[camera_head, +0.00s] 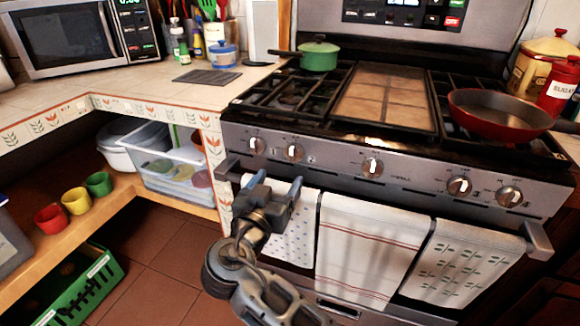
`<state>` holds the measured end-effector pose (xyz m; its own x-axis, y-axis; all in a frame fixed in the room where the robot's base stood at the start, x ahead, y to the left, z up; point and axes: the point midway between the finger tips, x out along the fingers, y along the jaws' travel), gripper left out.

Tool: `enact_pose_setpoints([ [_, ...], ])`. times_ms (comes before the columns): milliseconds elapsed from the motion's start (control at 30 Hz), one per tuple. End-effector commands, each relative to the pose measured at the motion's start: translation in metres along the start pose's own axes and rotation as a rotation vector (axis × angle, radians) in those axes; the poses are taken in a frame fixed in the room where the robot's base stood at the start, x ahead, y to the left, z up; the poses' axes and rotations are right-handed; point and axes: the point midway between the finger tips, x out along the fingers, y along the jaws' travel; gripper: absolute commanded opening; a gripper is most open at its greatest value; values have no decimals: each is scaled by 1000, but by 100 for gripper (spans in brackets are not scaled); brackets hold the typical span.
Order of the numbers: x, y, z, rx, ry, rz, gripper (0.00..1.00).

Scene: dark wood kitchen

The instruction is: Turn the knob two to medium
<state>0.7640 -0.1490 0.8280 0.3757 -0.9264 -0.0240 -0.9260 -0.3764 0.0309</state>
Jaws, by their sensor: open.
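The stove (395,160) has a row of round silver knobs on its front panel. The second knob from the left (294,152) has a small mark beside it that looks like a 2. Its pointer seems roughly upright, but the setting is too small to read. The first knob (257,145) is close on its left, and the middle knob (371,168) is farther right. My gripper (277,182) is open and empty, its fingers pointing up towards the panel. In the picture it is just below the two left knobs and appears apart from them.
The oven handle (537,240) runs below the knobs, with a dotted towel (301,230), a striped towel (368,245) and a patterned towel (460,262) on it. A green pot (319,56) and a red pan (487,112) stand on the stovetop. Counter shelving is at left.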

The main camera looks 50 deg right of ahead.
Motion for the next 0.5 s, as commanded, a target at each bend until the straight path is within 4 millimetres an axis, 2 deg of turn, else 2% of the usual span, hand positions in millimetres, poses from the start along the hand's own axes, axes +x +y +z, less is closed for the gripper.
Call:
enact_pose_setpoints([
  [167,9,-2,-10,33,25,41,75],
  [500,58,1,-12,32,24,42,75],
])
